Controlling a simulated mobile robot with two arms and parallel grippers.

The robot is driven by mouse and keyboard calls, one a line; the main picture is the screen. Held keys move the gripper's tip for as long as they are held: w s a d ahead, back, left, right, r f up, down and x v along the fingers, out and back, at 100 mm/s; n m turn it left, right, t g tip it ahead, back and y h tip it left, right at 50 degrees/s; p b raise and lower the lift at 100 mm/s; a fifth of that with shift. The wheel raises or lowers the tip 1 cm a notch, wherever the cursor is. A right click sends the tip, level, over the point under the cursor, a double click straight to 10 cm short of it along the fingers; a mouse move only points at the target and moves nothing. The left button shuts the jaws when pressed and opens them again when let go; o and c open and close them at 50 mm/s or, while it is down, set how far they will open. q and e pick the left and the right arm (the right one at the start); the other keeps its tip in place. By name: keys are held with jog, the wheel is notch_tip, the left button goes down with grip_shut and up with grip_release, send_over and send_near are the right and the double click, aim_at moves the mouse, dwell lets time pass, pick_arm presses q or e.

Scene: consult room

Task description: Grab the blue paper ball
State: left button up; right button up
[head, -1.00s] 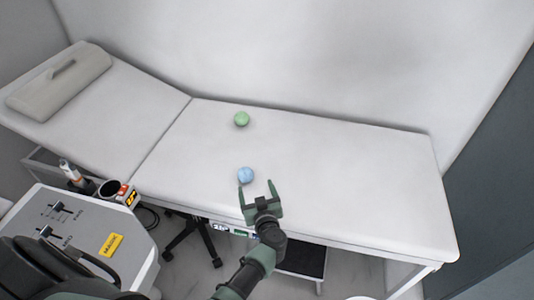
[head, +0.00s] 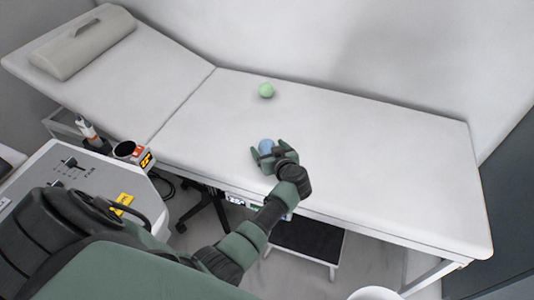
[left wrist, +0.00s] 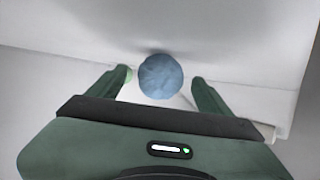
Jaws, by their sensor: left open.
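The blue paper ball (head: 266,146) rests on the white examination couch (head: 370,150), near its front edge. My left gripper (head: 268,150) is open at the ball, with its fingers on either side of it in the head view. In the left wrist view the ball (left wrist: 161,76) shows between the two finger tips (left wrist: 162,82), with a gap on each side. Part of the ball is hidden by the gripper in the head view. My right gripper is not in view.
A green ball (head: 266,90) lies farther back on the couch. A grey pillow (head: 85,42) is on the raised headrest at the left. A grey device (head: 85,170) stands at the front left, and a step stool (head: 306,238) is below the couch. The couch's right half is clear.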

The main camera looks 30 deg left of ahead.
pick_arm(q)
jog(key=shift+a, duration=0.1)
jog(key=c, duration=1.4)
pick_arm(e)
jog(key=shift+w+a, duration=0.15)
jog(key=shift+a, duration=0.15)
